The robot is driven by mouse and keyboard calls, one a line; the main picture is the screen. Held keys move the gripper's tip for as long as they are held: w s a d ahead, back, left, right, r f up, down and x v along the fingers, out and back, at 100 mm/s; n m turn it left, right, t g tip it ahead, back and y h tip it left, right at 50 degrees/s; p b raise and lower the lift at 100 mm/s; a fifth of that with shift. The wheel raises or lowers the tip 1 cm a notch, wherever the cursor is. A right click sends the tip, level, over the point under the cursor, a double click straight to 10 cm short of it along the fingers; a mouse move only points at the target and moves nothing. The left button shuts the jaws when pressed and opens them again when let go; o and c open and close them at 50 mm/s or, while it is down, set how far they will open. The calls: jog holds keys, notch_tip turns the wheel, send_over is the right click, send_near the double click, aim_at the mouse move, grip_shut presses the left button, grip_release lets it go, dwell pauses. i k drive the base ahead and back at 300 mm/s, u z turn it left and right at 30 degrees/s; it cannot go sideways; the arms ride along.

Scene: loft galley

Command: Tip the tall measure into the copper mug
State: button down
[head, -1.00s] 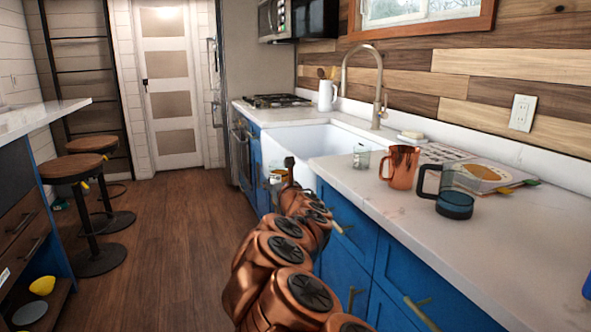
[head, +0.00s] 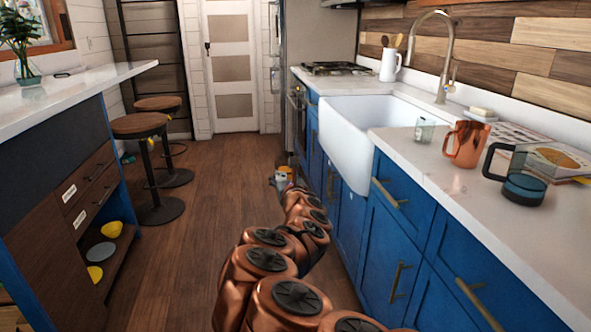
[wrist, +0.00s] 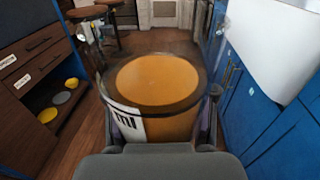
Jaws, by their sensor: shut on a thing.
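The copper mug (head: 466,143) stands upright on the white counter at the right in the head view. My gripper (head: 283,183) is out over the floor, in front of the blue cabinets and well left of the mug. It is shut on a clear measure (wrist: 150,115) that holds orange-brown contents and bears a white label reading "ml". The measure looks about upright in the wrist view, with its open top showing. In the head view it is small and partly hidden by my gripper. The mug is not in the wrist view.
A small clear glass (head: 425,130) stands left of the mug, and a blue-based clear mug (head: 522,187) right of it. A book (head: 560,158) lies behind. The white sink (head: 350,135) is farther back. Stools (head: 140,125) stand left; the floor between is open.

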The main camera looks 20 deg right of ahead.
aim_at(470, 138)
jog(key=u, duration=0.9)
jog(key=i, duration=1.65)
jog(key=z, duration=1.8)
